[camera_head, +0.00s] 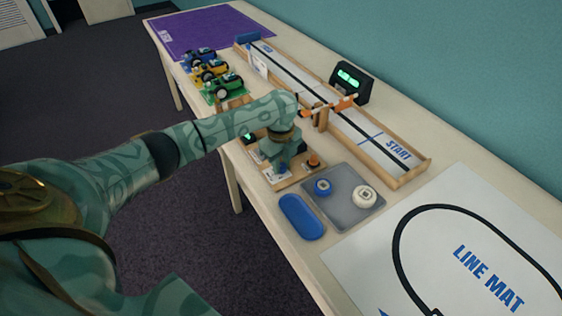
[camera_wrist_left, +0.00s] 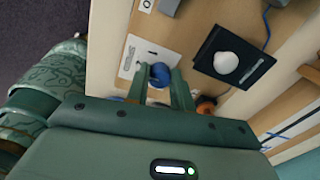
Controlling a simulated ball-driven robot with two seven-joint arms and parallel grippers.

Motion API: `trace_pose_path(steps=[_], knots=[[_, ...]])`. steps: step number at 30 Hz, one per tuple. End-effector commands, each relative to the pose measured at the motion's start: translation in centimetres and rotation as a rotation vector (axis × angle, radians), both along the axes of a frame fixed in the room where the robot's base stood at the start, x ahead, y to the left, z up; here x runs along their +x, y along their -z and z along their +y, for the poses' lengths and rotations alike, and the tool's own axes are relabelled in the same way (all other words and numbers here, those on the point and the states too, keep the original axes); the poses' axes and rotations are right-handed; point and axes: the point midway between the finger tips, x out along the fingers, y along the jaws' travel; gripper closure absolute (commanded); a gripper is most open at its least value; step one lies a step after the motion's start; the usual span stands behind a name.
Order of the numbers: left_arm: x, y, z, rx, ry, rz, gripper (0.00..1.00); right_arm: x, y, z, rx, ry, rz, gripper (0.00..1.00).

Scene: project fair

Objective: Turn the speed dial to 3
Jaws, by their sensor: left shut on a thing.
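The speed dial is a blue knob (camera_wrist_left: 160,74) on a white label plate (camera_wrist_left: 137,60) in the left wrist view. My left gripper (camera_wrist_left: 160,82) reaches down over it, with a finger on each side, and is shut on the knob. The dial's pointer and most of the label's marks are hidden or too small to read. In the head view my left gripper (camera_head: 281,166) is over the wooden control board (camera_head: 291,185), and my arm hides part of that board. My right gripper does not show.
An orange knob (camera_head: 314,159) stands close beside my gripper. A black box with a white dome (camera_wrist_left: 226,62) is on the board too. A grey tray (camera_head: 350,199) with a blue and a white round piece, a blue case (camera_head: 301,217) and a wooden track (camera_head: 410,174) lie nearby.

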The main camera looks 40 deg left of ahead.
Motion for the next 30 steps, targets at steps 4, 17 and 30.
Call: trace_pose_path(steps=[4,17,30], knots=[[0.0,-0.5,-0.1,-0.001,-0.049,-0.002,1.00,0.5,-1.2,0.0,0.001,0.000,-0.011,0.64],[-0.1,-0.7,-0.2,-0.004,-0.385,-0.001,1.00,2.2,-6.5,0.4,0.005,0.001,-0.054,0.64],[-0.2,-0.2,-0.2,-0.003,-0.730,0.002,1.00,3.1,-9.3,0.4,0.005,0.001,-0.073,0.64]])
